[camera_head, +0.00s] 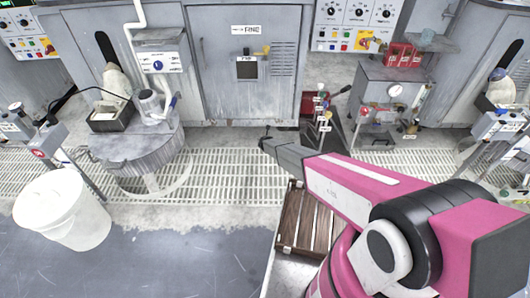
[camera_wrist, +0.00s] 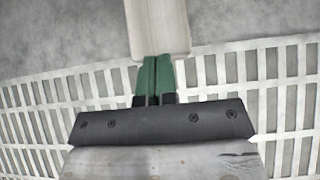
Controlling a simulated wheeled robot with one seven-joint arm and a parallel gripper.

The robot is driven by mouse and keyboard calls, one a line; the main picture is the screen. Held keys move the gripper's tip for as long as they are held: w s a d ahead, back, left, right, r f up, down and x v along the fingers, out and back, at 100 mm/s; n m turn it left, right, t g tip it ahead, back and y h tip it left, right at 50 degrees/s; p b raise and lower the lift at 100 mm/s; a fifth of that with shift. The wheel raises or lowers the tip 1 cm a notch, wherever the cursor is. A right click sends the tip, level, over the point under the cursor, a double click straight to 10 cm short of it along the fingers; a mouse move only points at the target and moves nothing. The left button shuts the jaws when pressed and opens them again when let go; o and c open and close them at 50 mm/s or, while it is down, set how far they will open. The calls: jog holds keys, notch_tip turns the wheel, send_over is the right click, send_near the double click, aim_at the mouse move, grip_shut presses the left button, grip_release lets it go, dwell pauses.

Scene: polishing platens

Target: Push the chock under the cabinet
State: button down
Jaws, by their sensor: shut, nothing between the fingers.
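A pale, wood-coloured block, which looks like the chock (camera_wrist: 158,25), lies at the top of the wrist view. Its near end is right at my gripper's (camera_wrist: 156,60) green fingertips; I cannot tell whether they touch. The fingers are shut together with nothing between them. In the head view my gripper (camera_head: 264,143) is low over the floor in front of the grey cabinet (camera_head: 215,75) with a small dark window. I cannot make out the chock in the head view. The chock's far end is outside the wrist view.
White floor grating (camera_head: 235,175) runs across the floor before the cabinet. A round grey platen table (camera_head: 140,150) stands left, with a white bucket (camera_head: 62,208) nearer. A slatted wooden pallet (camera_head: 305,222) lies below my arm. A grey bench unit (camera_head: 375,95) stands right.

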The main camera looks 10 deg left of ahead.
aim_at(265, 133)
jog(key=w, duration=0.3)
jog(key=w+a, duration=0.1)
jog(key=w, duration=0.2)
jog(key=w+a, duration=0.1)
jog(key=w, duration=0.3)
jog(key=shift+a+f, duration=0.1)
jog(key=shift+a, duration=0.1)
jog(key=shift+s, duration=0.15)
